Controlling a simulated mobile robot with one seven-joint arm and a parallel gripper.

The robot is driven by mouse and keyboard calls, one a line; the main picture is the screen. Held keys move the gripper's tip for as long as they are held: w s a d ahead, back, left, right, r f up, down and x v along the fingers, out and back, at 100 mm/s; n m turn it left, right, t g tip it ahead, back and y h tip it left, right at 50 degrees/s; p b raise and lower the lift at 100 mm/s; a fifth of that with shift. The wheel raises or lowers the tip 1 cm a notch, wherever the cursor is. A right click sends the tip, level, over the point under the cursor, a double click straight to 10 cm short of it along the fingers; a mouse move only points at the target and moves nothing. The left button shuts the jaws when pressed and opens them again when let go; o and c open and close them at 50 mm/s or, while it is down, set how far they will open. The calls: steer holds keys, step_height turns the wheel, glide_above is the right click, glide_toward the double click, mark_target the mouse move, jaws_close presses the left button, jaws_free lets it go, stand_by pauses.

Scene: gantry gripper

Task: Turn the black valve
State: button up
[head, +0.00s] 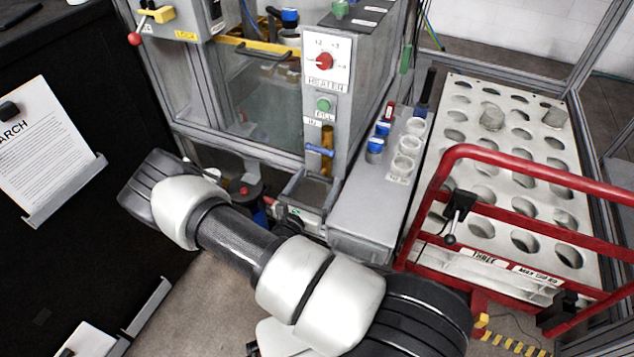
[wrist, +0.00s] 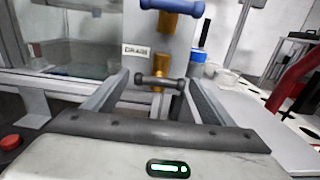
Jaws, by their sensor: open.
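The black valve (wrist: 161,81) shows in the wrist view as a short dark bar handle on a brass fitting, below a DRAIN label. The bar lies roughly level. My gripper (wrist: 157,88) is open, with one grey finger on each side of the valve. I cannot tell whether either finger touches it. In the head view, my gripper (head: 309,188) is low in front of the panel, beyond my arm. I cannot make out the black handle clearly there.
A blue valve handle (head: 320,150) sits above the black one and also shows in the wrist view (wrist: 172,6). A red button (head: 244,190) is left of my gripper. A ledge with blue-capped tubes (head: 375,145) and a red rail (head: 540,172) stand right.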

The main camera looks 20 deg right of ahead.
steer(key=c, duration=0.8)
steer(key=shift+n, duration=0.4)
steer(key=n+p, duration=0.1)
steer(key=n, duration=0.3)
steer(key=shift+n, duration=0.3)
steer(key=n+p, duration=0.1)
steer(key=n, duration=0.3)
steer(key=shift+f+n, duration=0.1)
steer(key=shift+n, duration=0.2)
steer(key=o, duration=0.8)
